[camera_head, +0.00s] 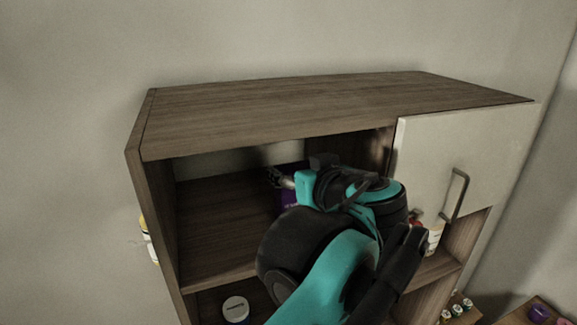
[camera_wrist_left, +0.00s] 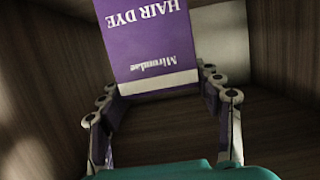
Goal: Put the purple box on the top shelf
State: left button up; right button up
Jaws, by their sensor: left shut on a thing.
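The purple hair dye box (camera_wrist_left: 150,40) fills the upper middle of the left wrist view, its lettering upside down. In the head view only a bit of the purple box (camera_head: 287,197) shows behind my gripper. My left gripper (camera_head: 282,178) reaches into the upper open compartment of the wooden cabinet. Its fingers (camera_wrist_left: 160,92) stand on both sides of the box, shut on it. The top shelf (camera_head: 225,215) is the board inside that compartment; my arm hides its right part. I cannot tell whether the box touches the shelf. My right gripper is not in view.
The cabinet's top panel (camera_head: 300,103) lies above the compartment, and its left wall (camera_head: 158,215) is close by. A pale door (camera_head: 455,160) with a handle covers the upper right. A white-lidded jar (camera_head: 236,308) stands below. The shelf's left part is bare.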

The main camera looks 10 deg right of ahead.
pick_arm(q)
jog(key=o, duration=1.8)
jog(key=shift+f+v, duration=0.1)
jog(key=shift+v, duration=0.5)
jog(key=shift+f+v, duration=0.15)
jog(key=shift+v, duration=0.5)
jog(key=shift+w+a+f, duration=0.1)
jog(key=shift+w+f, duration=0.05)
jog(key=shift+w, duration=0.4)
jog(key=shift+s, duration=0.25)
jog(key=b+v, duration=0.3)
jog(key=v, duration=0.9)
jog(key=shift+r+b, duration=0.25)
jog(key=shift+b, duration=0.05)
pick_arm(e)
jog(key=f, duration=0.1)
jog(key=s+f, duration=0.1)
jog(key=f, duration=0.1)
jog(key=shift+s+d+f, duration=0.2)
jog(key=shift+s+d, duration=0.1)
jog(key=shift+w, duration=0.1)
